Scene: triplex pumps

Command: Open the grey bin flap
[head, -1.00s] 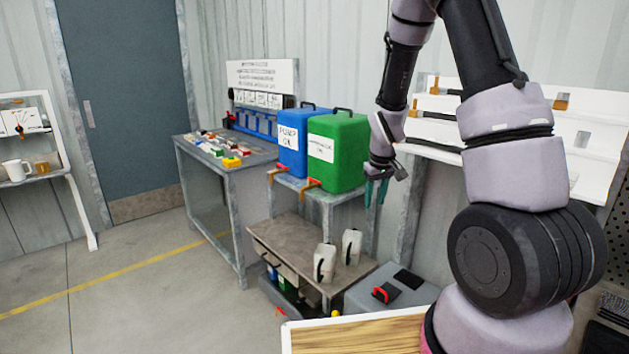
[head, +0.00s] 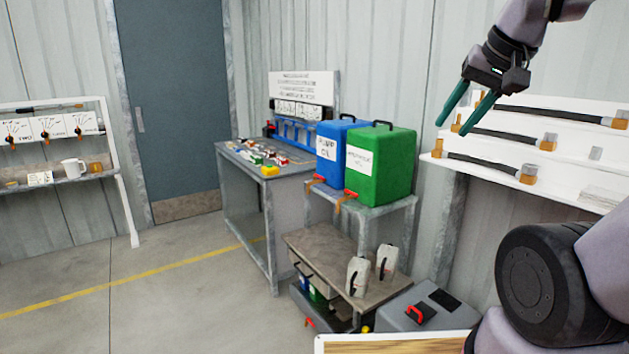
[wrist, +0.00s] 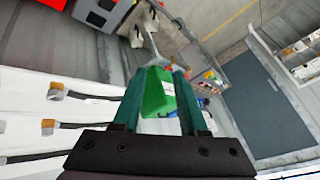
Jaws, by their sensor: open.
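The grey bin (head: 398,304) stands on the floor at the lower middle of the head view, right of the low bench. A dark flap (head: 425,318) with a red handle (head: 412,311) lies on its top and looks closed. A second black patch (head: 445,299) is beside it on the same top. My gripper (head: 454,124) is high above and a little right of the bin, well apart from it, in front of the white wall rack. Its two green fingers are spread and empty, and they also show in the wrist view (wrist: 167,72). I cannot clearly make out the flap there.
The low bench (head: 325,245) with two white jugs stands left of the bin. A green canister (head: 381,180) and a blue canister (head: 330,140) stand on a taller stand. A white rack (head: 480,172) is on the right. A wood-topped board (head: 390,345) is in front.

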